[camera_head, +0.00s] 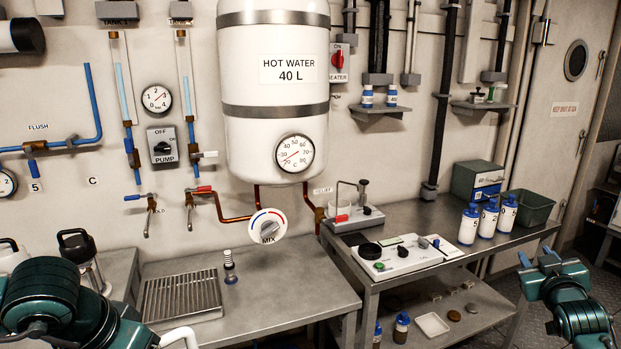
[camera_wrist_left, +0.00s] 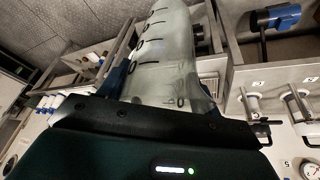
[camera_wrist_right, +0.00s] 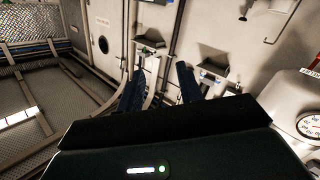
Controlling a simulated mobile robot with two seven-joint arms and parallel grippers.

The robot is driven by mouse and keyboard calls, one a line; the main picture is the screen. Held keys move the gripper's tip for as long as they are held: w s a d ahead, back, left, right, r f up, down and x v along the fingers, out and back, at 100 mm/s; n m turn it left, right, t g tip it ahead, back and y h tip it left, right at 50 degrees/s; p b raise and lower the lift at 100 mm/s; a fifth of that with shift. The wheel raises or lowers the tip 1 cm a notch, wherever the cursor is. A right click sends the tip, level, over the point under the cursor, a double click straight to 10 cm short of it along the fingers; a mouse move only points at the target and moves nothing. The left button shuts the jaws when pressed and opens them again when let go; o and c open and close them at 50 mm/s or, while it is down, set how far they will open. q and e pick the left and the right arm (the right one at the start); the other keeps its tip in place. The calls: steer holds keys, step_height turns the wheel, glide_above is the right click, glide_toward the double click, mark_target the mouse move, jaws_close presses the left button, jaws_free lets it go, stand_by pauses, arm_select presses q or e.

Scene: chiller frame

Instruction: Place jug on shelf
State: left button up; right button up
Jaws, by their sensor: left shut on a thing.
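My left gripper (camera_wrist_left: 165,82) is shut on the jug (camera_wrist_left: 165,50), a translucent vessel with dark graduation marks, in the left wrist view. In the head view my left arm fills the lower left corner. A white curved piece (camera_head: 180,337) there may be the jug's handle; the rest is out of frame. My right gripper (camera_head: 539,260) is at the right edge, fingers apart and empty; they also show apart in the right wrist view (camera_wrist_right: 160,88). Small wall shelves (camera_head: 380,112) and (camera_head: 482,106) hold small items. A lower shelf (camera_head: 450,312) runs under the right table.
A steel counter (camera_head: 285,280) has a drain grate (camera_head: 180,296) and a small dispenser (camera_head: 230,266). The hot water tank (camera_head: 275,110) and mix valve (camera_head: 267,226) overhang it. White bottles (camera_head: 488,221) and a green bin (camera_head: 527,206) stand on the right table.

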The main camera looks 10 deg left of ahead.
steer(key=s+a+f+g+y, duration=0.2)
steer(key=s+a+f, duration=0.4)
steer(key=s+f, duration=0.3)
steer(key=s+a+f+g+y, duration=0.1)
steer(key=s+a+f, duration=0.6)
steer(key=f, duration=0.4)
arm_select(q)
steer(key=w+d+f, duration=0.2)
steer(key=d, duration=0.3)
steer(key=w+d+f, duration=0.2)
steer(key=d+f, duration=0.1)
steer(key=d, duration=0.3)
steer(key=shift+w, duration=0.3)
arm_select(e)
steer(key=s+a+f+g+y, duration=0.1)
steer(key=s+a+f+g, duration=0.1)
steer(key=s, duration=1)
steer(key=s+a+f+g+y, duration=0.1)
steer(key=s+a+f, duration=0.3)
steer(key=s, duration=0.7)
steer(key=shift+s+a+f+g, duration=0.25)
steer(key=shift+s+a+g, duration=0.15)
steer(key=shift+a, duration=0.7)
arm_select(q)
steer(key=shift+f, duration=0.1)
